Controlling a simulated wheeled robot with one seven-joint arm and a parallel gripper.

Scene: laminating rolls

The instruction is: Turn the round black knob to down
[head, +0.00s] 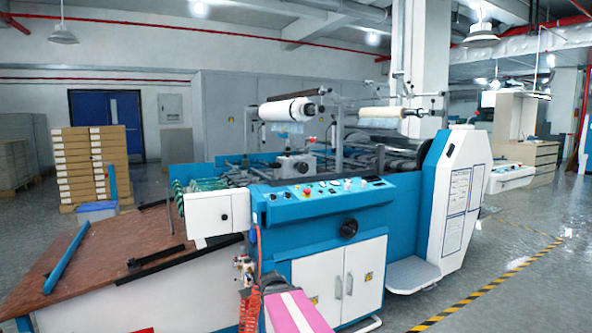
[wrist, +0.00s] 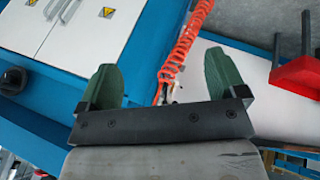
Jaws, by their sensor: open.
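The round black knob (head: 348,229) is on the blue front panel of the laminating machine, above the white cabinet doors (head: 337,281) in the head view. Its pointer direction is too small to read. In the wrist view, which looks upside down, what appears to be the same knob (wrist: 14,78) shows at the left edge, beside the white doors (wrist: 75,25). My gripper (wrist: 160,64) has two green fingers, spread wide with nothing between them. It is apart from the knob, which lies off to its left in the wrist view. I cannot make out the gripper in the head view.
An orange coiled hose (wrist: 180,55) hangs behind the fingers in the wrist view. A control panel with buttons (head: 320,190) tops the blue front. A brown table (head: 100,255) stands at left. Open floor (head: 500,260) lies at right beyond the white end housing (head: 452,195).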

